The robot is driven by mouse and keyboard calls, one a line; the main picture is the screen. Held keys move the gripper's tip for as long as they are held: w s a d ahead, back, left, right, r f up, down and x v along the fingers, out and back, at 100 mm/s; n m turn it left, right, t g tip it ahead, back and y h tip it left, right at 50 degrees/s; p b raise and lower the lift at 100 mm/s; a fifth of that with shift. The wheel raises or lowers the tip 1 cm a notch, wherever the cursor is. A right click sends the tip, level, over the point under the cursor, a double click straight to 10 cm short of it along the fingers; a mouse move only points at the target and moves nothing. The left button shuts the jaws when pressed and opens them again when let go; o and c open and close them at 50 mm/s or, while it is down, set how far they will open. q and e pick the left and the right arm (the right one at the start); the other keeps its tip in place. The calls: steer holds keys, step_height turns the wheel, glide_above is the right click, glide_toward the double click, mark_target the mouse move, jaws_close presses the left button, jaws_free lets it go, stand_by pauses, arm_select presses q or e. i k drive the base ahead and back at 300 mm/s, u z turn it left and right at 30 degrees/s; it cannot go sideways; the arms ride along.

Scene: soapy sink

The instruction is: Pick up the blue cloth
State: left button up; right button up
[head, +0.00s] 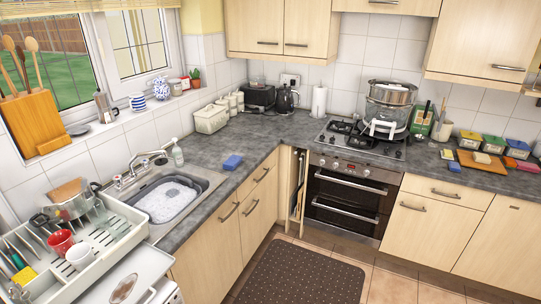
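A small folded blue block, which looks like the blue cloth (232,162), lies on the dark grey worktop (262,138) to the right of the sink. It lies near the front edge of the worktop, with clear space around it. Neither of my grippers can be made out in the head view, and nothing is touching the cloth.
The sink (207,179) holds a grey basin of suds, with a tap (150,158) and soap bottle (177,153) behind. A white dish rack (135,219) stands left. Pots (390,95) stand on the hob. A dark mat (300,275) covers the floor in front.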

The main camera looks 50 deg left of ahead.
mark_target(232, 161)
steer(key=u, duration=0.3)
steer(key=i, duration=1.6)
steer(key=u, duration=0.75)
